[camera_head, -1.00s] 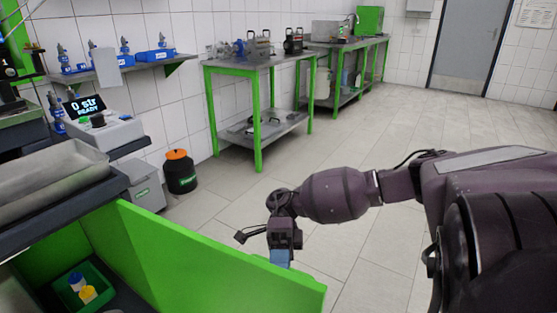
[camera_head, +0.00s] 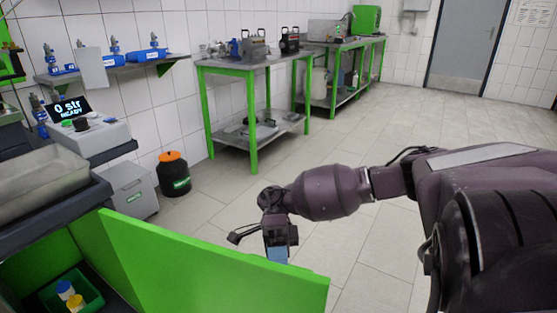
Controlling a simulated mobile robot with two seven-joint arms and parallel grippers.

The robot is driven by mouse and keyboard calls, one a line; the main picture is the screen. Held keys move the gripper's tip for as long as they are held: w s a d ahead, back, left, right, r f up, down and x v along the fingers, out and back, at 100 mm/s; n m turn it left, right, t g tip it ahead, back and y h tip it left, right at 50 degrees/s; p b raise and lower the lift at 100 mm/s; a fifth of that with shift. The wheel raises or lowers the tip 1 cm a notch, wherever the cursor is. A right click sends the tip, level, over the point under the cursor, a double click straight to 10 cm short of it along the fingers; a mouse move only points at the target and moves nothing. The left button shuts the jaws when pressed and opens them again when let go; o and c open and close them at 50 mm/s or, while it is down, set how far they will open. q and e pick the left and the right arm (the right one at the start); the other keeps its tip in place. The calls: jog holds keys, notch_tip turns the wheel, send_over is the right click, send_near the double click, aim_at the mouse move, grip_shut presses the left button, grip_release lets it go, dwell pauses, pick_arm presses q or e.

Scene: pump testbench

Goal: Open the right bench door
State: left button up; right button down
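The right bench door is a bright green panel (camera_head: 205,268) at the lower middle. It stands swung out from the bench (camera_head: 60,218) at the lower left, so the inside of the cabinet shows. My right gripper (camera_head: 277,254) is at the far side of the door's top edge, near its outer end. Its blue-tipped lower part is partly hidden behind the door, so I cannot tell whether the fingers are open or touch the door. My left gripper is not in view.
A green bin (camera_head: 72,298) with small bottles sits inside the cabinet. A black canister with an orange lid (camera_head: 174,174) stands on the floor by the wall. A green-framed table (camera_head: 255,70) stands behind. The tiled floor (camera_head: 420,140) beyond my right arm is clear.

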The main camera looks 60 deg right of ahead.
jog(key=shift+w+r, duration=0.1)
jog(key=c, duration=1.1)
grip_release()
jog(key=shift+c, duration=0.2)
jog(key=v, duration=1)
jog(key=shift+w+d+b, duration=0.2)
jog(key=shift+d+b, duration=0.1)
jog(key=shift+d, duration=0.05)
